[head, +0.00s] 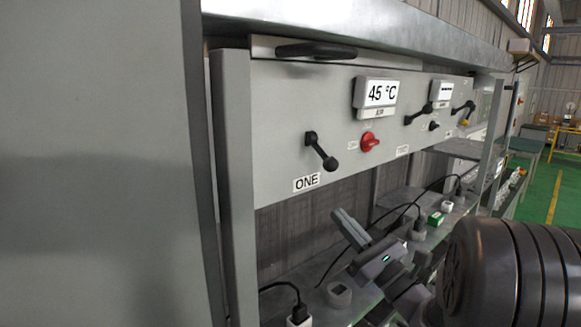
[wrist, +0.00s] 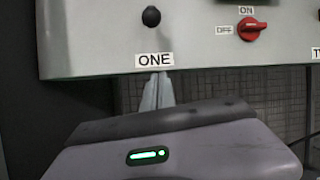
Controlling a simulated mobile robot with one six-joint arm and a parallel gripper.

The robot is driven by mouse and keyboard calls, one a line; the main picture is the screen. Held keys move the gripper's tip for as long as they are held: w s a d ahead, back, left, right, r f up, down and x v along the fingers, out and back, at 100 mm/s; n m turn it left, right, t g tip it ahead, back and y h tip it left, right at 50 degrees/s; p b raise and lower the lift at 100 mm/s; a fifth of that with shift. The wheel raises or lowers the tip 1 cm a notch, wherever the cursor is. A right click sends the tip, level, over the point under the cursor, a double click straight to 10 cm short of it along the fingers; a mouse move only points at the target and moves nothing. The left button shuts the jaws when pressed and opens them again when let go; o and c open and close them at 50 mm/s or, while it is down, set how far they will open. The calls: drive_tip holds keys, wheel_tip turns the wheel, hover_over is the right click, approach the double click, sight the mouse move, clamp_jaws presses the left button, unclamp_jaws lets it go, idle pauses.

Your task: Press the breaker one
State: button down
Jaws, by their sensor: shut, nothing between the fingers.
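Breaker one is a black lever with a round knob (head: 322,152) on the grey panel, above the label "ONE" (head: 306,182). In the head view it slants down to the right. In the wrist view only its round black knob (wrist: 151,17) shows clearly, above the label. My gripper (head: 340,216) is below and to the right of the lever in the head view, apart from it. Its fingers are shut and empty. In the wrist view the fingertips (wrist: 159,77) point up just under the "ONE" label, with the knob higher up.
A red switch (head: 370,142) sits right of the lever; the wrist view shows "ON" and "OFF" beside it. A display (head: 381,93) reads 45 °C. Further levers (head: 418,115) are along the panel. A lower shelf holds plugs and cables (head: 299,312). A grey post (head: 237,180) stands at the left.

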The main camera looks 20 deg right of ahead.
sight(311, 174)
drive_tip(key=p+x, duration=0.1)
drive_tip(key=x, duration=0.2)
drive_tip(key=r+p+x, duration=0.1)
drive_tip(key=x, duration=0.2)
drive_tip(key=p+x, duration=0.1)
drive_tip(key=x, duration=0.2)
drive_tip(key=shift+s+d+r+p, duration=0.15)
drive_tip(key=shift+s+r+p, duration=0.2)
drive_tip(key=shift+s+p, duration=0.05)
drive_tip(key=s, duration=0.1)
drive_tip(key=s+r, duration=0.2)
drive_tip(key=shift+s+d+r, duration=0.1)
drive_tip(key=shift+d+r, duration=0.05)
drive_tip(key=shift+d, duration=0.1)
drive_tip(key=shift+s+r+p, duration=0.15)
drive_tip(key=shift+p, duration=0.2)
